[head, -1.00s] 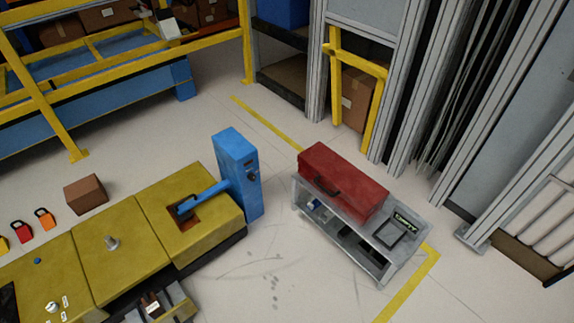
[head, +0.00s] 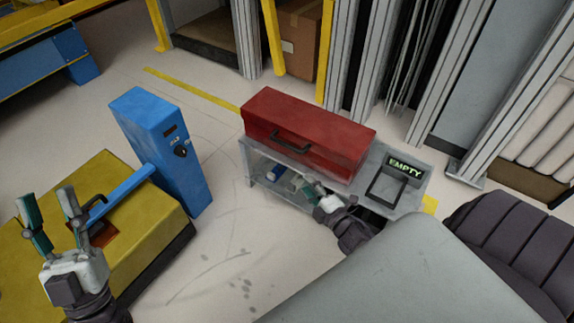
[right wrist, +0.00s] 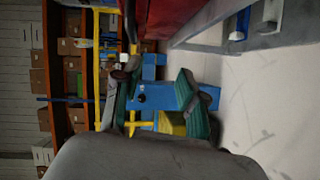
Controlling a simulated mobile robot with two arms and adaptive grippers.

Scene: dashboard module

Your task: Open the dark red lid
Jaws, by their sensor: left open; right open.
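The dark red lid (head: 310,118) is the upper part of a red box that lies on a grey cart. It looks closed, with a black handle (head: 291,142) on its front. My right gripper (head: 316,186) is open and empty, in front of and below the box by the cart's front edge. In the right wrist view its green fingers (right wrist: 155,98) are apart, with part of the red box (right wrist: 172,16) at the top. My left gripper (head: 48,203) is open and empty, far left of the lid, over the yellow block.
The grey cart (head: 412,199) also bears a panel with an "EMPTY" display (head: 405,169), right of the lid. Small items lie on its lower shelf. A blue post (head: 170,150) with an arm stands on the left by the yellow block (head: 140,215). Floor between is clear.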

